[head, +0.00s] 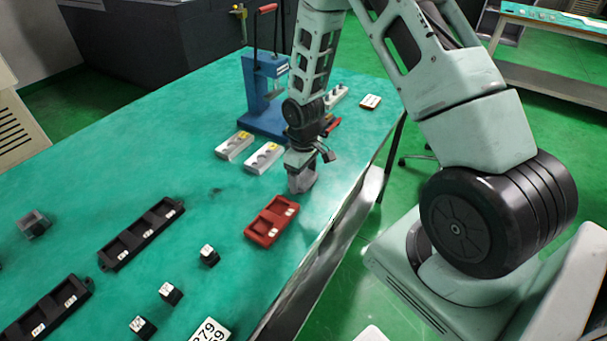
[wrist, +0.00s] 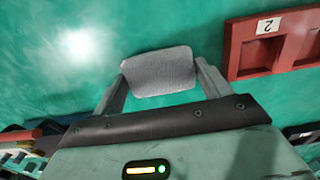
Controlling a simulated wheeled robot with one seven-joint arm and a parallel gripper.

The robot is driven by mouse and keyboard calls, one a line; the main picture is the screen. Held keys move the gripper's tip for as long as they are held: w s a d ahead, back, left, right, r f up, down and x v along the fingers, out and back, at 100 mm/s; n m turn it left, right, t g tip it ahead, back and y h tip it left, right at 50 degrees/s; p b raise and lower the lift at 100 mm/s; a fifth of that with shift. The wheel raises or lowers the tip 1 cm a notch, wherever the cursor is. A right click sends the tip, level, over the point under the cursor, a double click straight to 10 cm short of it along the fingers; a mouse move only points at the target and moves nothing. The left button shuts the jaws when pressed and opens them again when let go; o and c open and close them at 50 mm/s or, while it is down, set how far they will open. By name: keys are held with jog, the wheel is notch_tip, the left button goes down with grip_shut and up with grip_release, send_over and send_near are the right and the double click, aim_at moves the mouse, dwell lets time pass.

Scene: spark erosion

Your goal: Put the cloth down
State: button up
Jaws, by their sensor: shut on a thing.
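The cloth (wrist: 160,73) is a small grey folded pad in the wrist view. My gripper (wrist: 160,80) is shut on it, with one finger at each side. In the head view, my gripper (head: 301,180) points down over the green table, close to its right edge, behind the red tray. The cloth shows there as a grey shape (head: 302,182) at the fingertips. I cannot tell whether its underside touches the table.
The red tray (head: 261,231) lies just in front of my gripper. Grey blocks with round recesses (head: 264,158) and a blue press (head: 262,110) stand behind. Black trays (head: 143,236) and small dark cubes (head: 209,256) lie to the left and front. The table's middle left (head: 120,150) is clear.

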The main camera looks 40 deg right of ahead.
aim_at(303, 177)
jog(key=shift+f, duration=0.2)
jog(key=o, duration=1)
notch_tip(303, 177, up, 12)
jog(key=s+a+r+n, duration=0.1)
jog(key=s+a+r, duration=0.3)
jog(key=a, duration=0.4)
jog(key=s+a+r+n, duration=0.1)
jog(key=s+a+r, duration=0.2)
jog(key=a, duration=0.4)
jog(key=shift+n+y, duration=0.3)
jog(key=shift+n, duration=0.5)
jog(key=s+a+r, duration=0.1)
jog(key=s+a, duration=0.2)
jog(key=s, duration=0.2)
jog(key=s+a+r, duration=0.2)
jog(key=s+a, duration=0.1)
jog(key=s, duration=0.3)
jog(key=s+a+r+b, duration=0.1)
jog(key=s+a+r, duration=0.1)
jog(key=s, duration=0.4)
jog(key=shift+s+a, duration=0.15)
jog(key=shift+a, duration=0.6)
